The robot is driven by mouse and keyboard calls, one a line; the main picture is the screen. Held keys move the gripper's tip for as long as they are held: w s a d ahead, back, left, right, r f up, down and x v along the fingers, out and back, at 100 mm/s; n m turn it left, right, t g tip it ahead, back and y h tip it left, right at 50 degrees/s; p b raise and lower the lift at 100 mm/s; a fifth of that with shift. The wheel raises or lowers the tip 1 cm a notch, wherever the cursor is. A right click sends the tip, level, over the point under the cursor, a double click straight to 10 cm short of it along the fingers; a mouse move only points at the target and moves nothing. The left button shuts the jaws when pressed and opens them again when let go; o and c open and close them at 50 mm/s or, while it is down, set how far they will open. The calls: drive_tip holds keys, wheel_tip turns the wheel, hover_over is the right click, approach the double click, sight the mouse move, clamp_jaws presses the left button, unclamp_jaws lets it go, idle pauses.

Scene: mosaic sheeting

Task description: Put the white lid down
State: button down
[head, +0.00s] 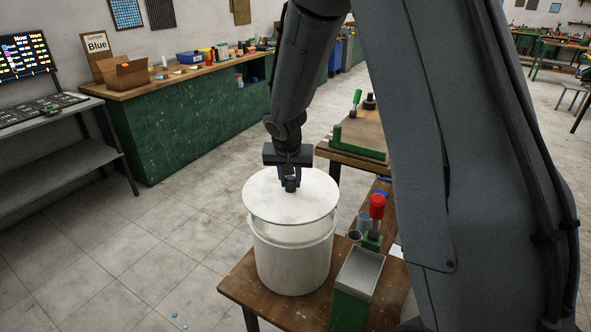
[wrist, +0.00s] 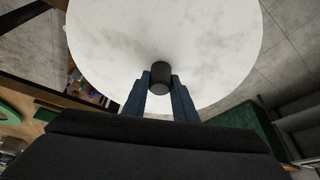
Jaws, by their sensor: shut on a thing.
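The white lid (head: 268,205) is a round flat disc with a dark knob (wrist: 160,78) at its middle. My gripper (head: 290,180) is shut on the knob from above. In the wrist view the two blue fingers of my gripper (wrist: 160,88) lie on either side of the knob. The lid is over a white bucket (head: 292,265) on a small wooden table. The lid looks a little above the bucket's rim, with a gap showing at the front. The far side of the rim is hidden by the lid.
The wooden table (head: 236,286) also bears a green box with a grey top (head: 361,270), a red-topped tool (head: 377,206) and grey cups (head: 364,222) right of the bucket. A wooden bench (head: 366,133) stands behind. Open floor (head: 130,240) lies left.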

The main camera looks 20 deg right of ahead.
sight(292, 191)
drive_tip(key=shift+w+d+f, duration=0.25)
drive_tip(key=shift+w+d, duration=0.1)
drive_tip(key=shift+d, duration=0.1)
wheel_tip(292, 191, down, 6)
drive_tip(key=b, duration=0.5)
drive_tip(key=shift+f, duration=0.15)
drive_tip(key=shift+f+b, duration=0.65)
drive_tip(key=shift+b, duration=0.35)
drive_tip(key=c, duration=1.4)
unclamp_jaws()
drive_tip(key=shift+o, duration=0.2)
drive_tip(key=shift+s+r, duration=0.1)
drive_tip(key=shift+r, duration=0.05)
